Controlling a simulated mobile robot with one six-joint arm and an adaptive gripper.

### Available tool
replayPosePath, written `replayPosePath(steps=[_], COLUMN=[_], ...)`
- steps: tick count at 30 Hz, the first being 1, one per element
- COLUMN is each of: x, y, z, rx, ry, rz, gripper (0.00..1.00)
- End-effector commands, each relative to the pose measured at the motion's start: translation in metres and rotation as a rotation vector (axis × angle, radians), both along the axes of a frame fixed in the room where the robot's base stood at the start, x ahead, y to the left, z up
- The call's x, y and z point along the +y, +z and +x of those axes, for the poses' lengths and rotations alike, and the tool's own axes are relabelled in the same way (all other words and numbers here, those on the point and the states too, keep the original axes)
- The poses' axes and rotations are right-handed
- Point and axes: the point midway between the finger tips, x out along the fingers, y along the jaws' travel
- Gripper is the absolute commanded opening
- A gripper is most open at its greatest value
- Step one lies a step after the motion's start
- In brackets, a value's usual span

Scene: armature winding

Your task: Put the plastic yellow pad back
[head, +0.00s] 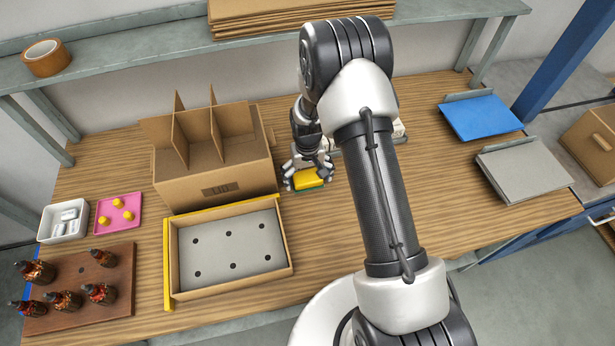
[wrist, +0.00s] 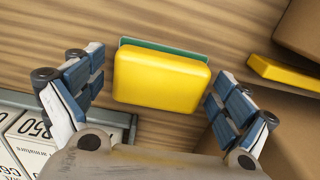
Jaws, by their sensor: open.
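The yellow pad (head: 306,178) is a rounded block with a thin green layer along one side. It is near the wooden table's middle, right of the cardboard boxes. In the wrist view the yellow pad (wrist: 160,80) is between the two fingers of my gripper (wrist: 150,90), with a gap on each side. My gripper (head: 308,172) is open around the pad in the head view. Part of the pad is hidden by the fingers there, and I cannot tell whether it rests on the table.
A divided cardboard box (head: 215,185) and a shallow box with a holed grey insert (head: 230,245) stand to the left. A yellow strip (wrist: 285,72) edges close by in the wrist view. A grey tray with printed boxes (wrist: 30,140) is at lower left. Table right of my arm is mostly clear.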

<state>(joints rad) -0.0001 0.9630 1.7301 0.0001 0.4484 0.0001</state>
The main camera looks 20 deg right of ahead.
Motion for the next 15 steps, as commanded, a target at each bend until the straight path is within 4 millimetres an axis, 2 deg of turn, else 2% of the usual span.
replayPosePath(steps=[4,7,15], x=[0.000,0.000,0.000], y=[0.004,0.017,0.076], z=[0.000,0.001,0.001], rx=[0.000,-0.003,-0.004], ry=[0.000,0.000,0.000], rz=[0.000,0.000,0.000], gripper=[0.95,0.95,0.95])
